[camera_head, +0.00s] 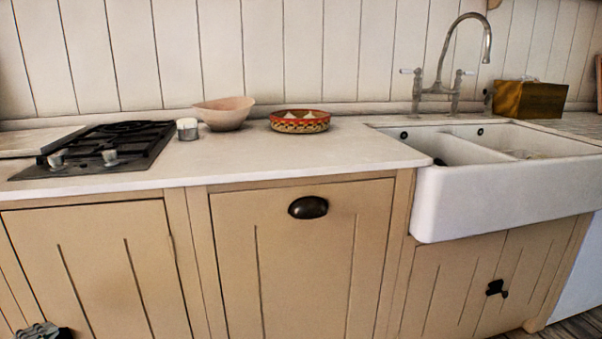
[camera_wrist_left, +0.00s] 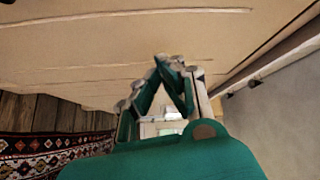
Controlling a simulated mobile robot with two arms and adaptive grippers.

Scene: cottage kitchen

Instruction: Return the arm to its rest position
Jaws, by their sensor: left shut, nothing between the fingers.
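My left gripper (camera_head: 45,331) shows only in part at the bottom left edge of the head view, low in front of the beige cabinet doors (camera_head: 105,265). In the left wrist view its green fingers (camera_wrist_left: 170,62) come together at the tips, shut and empty. The beige cabinet front (camera_wrist_left: 100,45) fills the upper part of that view, beyond the fingers. I cannot tell the exact gap between fingers and cabinet. My right gripper is in neither view.
The white counter (camera_head: 290,158) holds a black gas hob (camera_head: 112,142), a small white jar (camera_head: 187,129), a pink bowl (camera_head: 223,113) and a red patterned dish (camera_head: 300,122). A white sink (camera_head: 510,190) stands right. A patterned rug (camera_wrist_left: 45,147) lies on the wooden floor (camera_wrist_left: 55,115).

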